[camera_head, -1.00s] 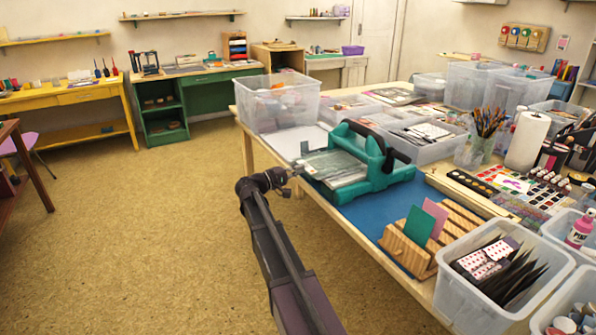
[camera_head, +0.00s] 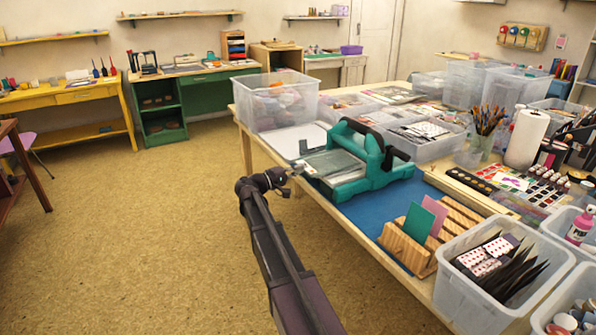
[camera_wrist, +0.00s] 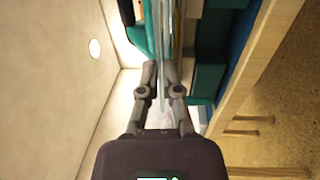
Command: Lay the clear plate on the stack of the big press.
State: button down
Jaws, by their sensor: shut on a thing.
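The big press (camera_head: 372,165) is teal with a black handle, near the table's left edge. Its stack (camera_head: 345,185) sticks out to the left, with pale and teal layers. My gripper (camera_head: 292,175) is at the stack's outer left end. In the wrist view my gripper (camera_wrist: 161,68) is shut on the clear plate (camera_wrist: 163,35), seen edge-on as a thin pale strip. The plate (camera_head: 335,161) lies flat over the stack in the head view. It runs close along the stack's layers (camera_wrist: 178,30); whether it touches them I cannot tell.
A wooden rack (camera_head: 440,232) with green and pink cards stands in front of the press on the blue mat (camera_head: 372,212). Clear bins (camera_head: 275,100) stand behind and beside it. The floor (camera_head: 130,240) left of the table is clear.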

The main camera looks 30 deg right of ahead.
jog(key=shift+f+b, duration=0.35)
jog(key=shift+b, duration=0.05)
dwell(0.5)
jog(key=c, duration=0.7)
grip_release()
jog(key=shift+a, duration=0.1)
jog(key=shift+s+a, duration=0.1)
jog(key=shift+a, duration=2.3)
